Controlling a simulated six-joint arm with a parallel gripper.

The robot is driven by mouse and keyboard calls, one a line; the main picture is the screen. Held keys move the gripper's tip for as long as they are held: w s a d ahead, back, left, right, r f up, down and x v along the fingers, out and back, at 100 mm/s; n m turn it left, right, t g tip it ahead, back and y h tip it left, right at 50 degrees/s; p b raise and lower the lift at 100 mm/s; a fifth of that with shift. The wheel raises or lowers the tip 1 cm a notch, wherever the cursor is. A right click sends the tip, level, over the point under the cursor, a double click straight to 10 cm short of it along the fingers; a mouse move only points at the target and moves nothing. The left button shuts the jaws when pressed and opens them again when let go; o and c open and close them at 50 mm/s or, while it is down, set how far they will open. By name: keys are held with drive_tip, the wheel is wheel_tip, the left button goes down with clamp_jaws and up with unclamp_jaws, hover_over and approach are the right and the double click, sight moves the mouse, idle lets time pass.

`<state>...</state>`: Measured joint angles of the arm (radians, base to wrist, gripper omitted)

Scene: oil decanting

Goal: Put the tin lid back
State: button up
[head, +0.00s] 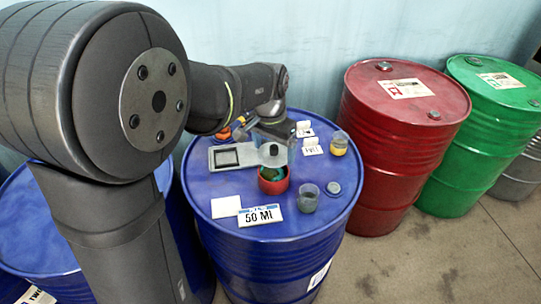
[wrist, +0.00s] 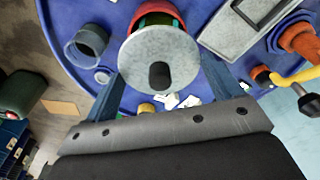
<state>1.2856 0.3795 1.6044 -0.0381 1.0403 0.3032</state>
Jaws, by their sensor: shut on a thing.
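The tin lid (wrist: 150,52) is a round grey disc with a dark knob in the wrist view, and it also shows edge-tilted in the head view (head: 271,154). My gripper (wrist: 160,62) is shut on the lid, with one blue finger on each side of it. The red tin (head: 273,186) stands on the blue drum, and green shows in its open top. The lid is held above the tin, apart from it in the head view. In the wrist view the lid hides most of the tin (wrist: 158,9).
The blue drum top (head: 235,185) holds a grey scale (head: 228,157), a clear beaker (head: 308,198), a small grey cap (head: 333,188), a yellow-filled beaker (head: 339,144) and a "50 ML" card (head: 260,216). Red (head: 400,120) and green (head: 490,130) drums stand to the right.

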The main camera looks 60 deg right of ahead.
sight(273, 154)
drive_tip(key=shift+f, duration=1.95)
drive_tip(key=shift+f, duration=0.35)
drive_tip(key=o, duration=0.9)
drive_tip(key=shift+c, duration=0.2)
wheel_tip(273, 154, up, 13)
drive_tip(key=a, duration=0.1)
drive_tip(key=shift+a+f, duration=0.2)
drive_tip(key=shift+a, duration=0.05)
drive_tip(key=shift+f, duration=0.1)
